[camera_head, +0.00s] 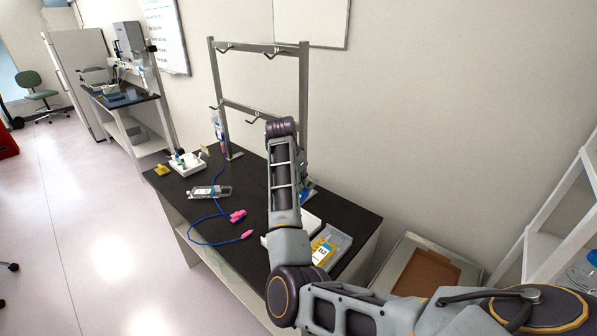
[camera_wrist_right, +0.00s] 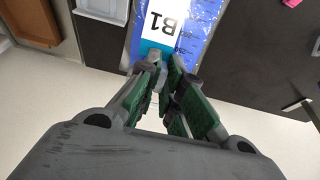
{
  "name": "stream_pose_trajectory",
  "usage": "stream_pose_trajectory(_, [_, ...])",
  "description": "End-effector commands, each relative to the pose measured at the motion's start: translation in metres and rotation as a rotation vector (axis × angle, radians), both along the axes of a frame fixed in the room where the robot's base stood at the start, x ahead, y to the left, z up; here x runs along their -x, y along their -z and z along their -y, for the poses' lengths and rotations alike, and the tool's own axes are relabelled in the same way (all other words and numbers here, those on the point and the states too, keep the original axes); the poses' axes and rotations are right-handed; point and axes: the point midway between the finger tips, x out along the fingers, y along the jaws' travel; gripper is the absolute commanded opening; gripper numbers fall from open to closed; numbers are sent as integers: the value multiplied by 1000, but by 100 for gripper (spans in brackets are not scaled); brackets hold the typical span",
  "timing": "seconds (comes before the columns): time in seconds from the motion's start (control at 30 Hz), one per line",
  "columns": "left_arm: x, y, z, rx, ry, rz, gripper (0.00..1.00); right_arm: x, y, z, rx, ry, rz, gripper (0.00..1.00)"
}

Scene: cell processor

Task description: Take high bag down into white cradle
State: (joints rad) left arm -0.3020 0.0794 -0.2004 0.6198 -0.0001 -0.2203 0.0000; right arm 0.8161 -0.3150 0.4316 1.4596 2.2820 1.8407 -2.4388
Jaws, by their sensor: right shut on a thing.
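My right gripper (camera_wrist_right: 162,68) is shut on the top of a clear and blue bag (camera_wrist_right: 190,28) labelled B1, in the right wrist view. The bag hangs clear of the hooks above the black bench. In the head view my right arm hides the gripper and most of the bag; a blue bit of the bag (camera_head: 307,187) shows beside the arm. A white piece (camera_head: 309,221) on the bench, partly behind my arm, may be the white cradle; I cannot tell its shape. My left gripper is out of view.
A metal rack (camera_head: 304,95) with hooks stands on the black bench (camera_head: 178,190). A white tray (camera_head: 344,240) holds a yellow labelled item (camera_head: 322,252). A clear bag (camera_head: 209,192), blue tubing with pink ends (camera_head: 238,215) and a white holder (camera_head: 187,164) lie to the left.

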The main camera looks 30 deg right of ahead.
Motion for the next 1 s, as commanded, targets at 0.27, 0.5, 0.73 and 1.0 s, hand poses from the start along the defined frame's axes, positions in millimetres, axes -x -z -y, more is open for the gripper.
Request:
stream_pose_trajectory(0.27, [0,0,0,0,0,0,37,1,9,-1,-25,6,-9,0])
stream_pose_trajectory(0.5, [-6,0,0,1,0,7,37,1,9,-1,-25,6,-9,0])
stream_pose_trajectory(0.73, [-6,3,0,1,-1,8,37,1,12,-1,-25,6,-9,0])
stream_pose_trajectory(1.0, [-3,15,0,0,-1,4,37,1,27,-1,-25,6,-9,0])
